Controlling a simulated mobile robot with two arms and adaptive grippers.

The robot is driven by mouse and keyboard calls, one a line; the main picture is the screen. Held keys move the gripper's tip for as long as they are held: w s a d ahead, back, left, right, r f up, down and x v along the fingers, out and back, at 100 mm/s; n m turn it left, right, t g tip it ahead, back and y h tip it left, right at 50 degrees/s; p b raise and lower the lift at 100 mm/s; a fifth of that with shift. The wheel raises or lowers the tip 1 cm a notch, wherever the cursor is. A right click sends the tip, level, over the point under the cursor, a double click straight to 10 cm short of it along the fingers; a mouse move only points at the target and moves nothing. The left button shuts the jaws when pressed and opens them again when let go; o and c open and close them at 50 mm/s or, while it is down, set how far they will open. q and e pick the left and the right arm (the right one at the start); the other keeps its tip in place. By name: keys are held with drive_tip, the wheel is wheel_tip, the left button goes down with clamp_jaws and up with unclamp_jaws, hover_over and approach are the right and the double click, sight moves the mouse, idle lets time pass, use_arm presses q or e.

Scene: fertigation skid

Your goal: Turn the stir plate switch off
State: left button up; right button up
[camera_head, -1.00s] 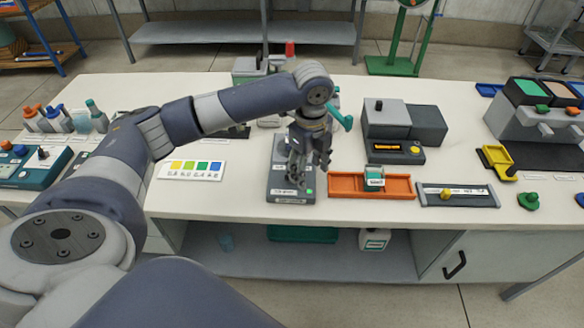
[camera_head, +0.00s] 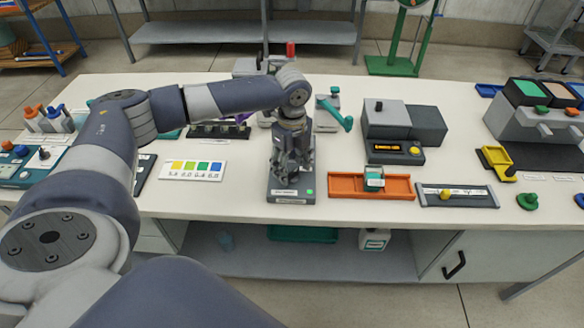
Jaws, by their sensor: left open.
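The stir plate (camera_head: 280,196) is a flat grey device near the front edge of the white bench, with a green spot at its front right corner and a pale label strip on its front face. My left gripper (camera_head: 289,170) points down over the stir plate and hides most of its top. It is open, and I see nothing between its fingers. I cannot make out the switch behind the fingers, nor whether they touch the plate. My right gripper is not in view.
An orange tray (camera_head: 345,187) with a small green-and-white block stands just right of the plate. A colour chart card (camera_head: 193,169) lies to the left. A grey instrument with an amber display (camera_head: 396,149) stands behind the tray. Bare bench top lies between the card and the plate.

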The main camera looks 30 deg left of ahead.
use_arm(q)
drive_tip(key=shift+f, duration=0.65)
drive_tip(key=c, duration=1.1)
drive_tip(key=shift+o, duration=0.2)
drive_tip(key=shift+r+n+p, duration=0.15)
drive_tip(key=shift+n+p, duration=0.15)
drive_tip(key=shift+p, duration=0.55)
drive_tip(key=n+p, duration=1)
drive_tip(key=p, duration=0.3)
drive_tip(key=shift+s, duration=0.1)
drive_tip(key=n+p, duration=0.3)
drive_tip(key=shift+d+n, duration=0.1)
drive_tip(key=shift+n, duration=0.2)
drive_tip(key=shift+n+p, duration=1.15)
drive_tip(key=shift+n, duration=0.55)
